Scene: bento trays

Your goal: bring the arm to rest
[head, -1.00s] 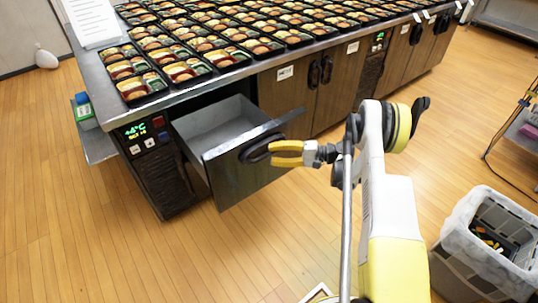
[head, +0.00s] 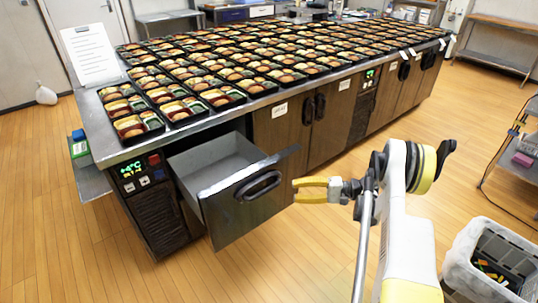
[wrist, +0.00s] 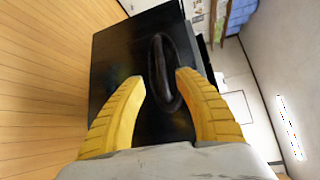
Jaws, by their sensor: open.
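My gripper (head: 294,190) has yellow fingers and is open and empty. In the head view it is just right of the pulled-out drawer (head: 226,218), apart from its black handle (head: 258,186). In the wrist view the fingers (wrist: 161,84) are spread apart, with the dark drawer front (wrist: 115,65) and the handle (wrist: 163,72) beyond them. My arm reaches up from the lower right of the head view. The drawer stands open and its grey inside looks empty.
The long counter (head: 95,118) above the drawer holds many bento trays (head: 138,125). A grey crate (head: 462,262) with small items stands on the floor at the lower right. A wire rack (head: 522,160) stands at the right edge. Wooden floor is clear at the front left.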

